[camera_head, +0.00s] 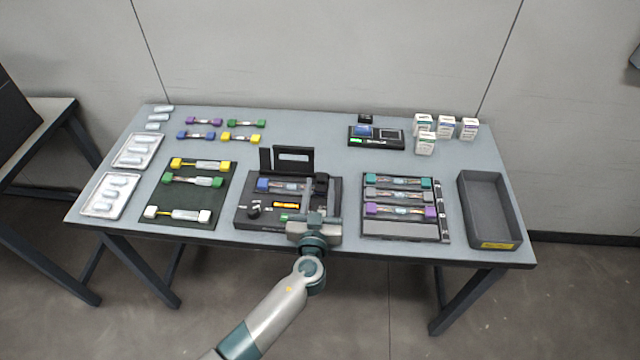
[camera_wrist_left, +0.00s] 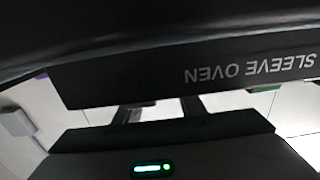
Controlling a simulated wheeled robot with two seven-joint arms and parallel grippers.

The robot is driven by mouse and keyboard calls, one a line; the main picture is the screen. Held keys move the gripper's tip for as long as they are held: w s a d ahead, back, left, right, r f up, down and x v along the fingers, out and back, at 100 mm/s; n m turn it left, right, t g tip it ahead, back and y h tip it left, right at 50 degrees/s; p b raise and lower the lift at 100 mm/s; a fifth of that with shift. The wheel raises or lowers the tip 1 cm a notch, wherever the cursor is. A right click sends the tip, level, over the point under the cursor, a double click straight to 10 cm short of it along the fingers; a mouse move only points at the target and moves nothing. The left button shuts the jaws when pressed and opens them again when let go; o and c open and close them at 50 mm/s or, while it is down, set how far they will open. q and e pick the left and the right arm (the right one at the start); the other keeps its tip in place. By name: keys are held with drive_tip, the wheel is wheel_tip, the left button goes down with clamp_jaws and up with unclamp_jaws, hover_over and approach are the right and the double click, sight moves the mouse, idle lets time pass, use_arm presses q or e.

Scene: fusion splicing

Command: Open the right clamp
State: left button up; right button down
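The fusion splicer (camera_head: 248,216) is a dark box at the front middle of the table, with its lid (camera_head: 294,156) raised at the back. A blue-ended fiber holder (camera_head: 277,185) lies across its top. A black upright block (camera_head: 321,184) at the splicer's right side may be the right clamp; I cannot tell whether it is open. My left gripper (camera_head: 314,218) reaches over the splicer's front right edge, near that block. Its fingertips are not clear. The left wrist view shows a dark panel reading "SLEEVE OVEN" (camera_wrist_left: 245,72) upside down, close up. My right gripper is not in view.
Left of the splicer is a dark mat (camera_head: 188,195) with yellow, green and white-ended holders. To its right are a rack (camera_head: 400,230) of holders and an empty grey bin (camera_head: 490,208). A black device (camera_head: 376,137) and small boxes (camera_head: 446,127) stand behind.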

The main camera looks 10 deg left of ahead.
use_arm(q)
drive_tip(key=shift+w, duration=0.4)
clamp_jaws()
drive_tip(key=shift+r, duration=0.1)
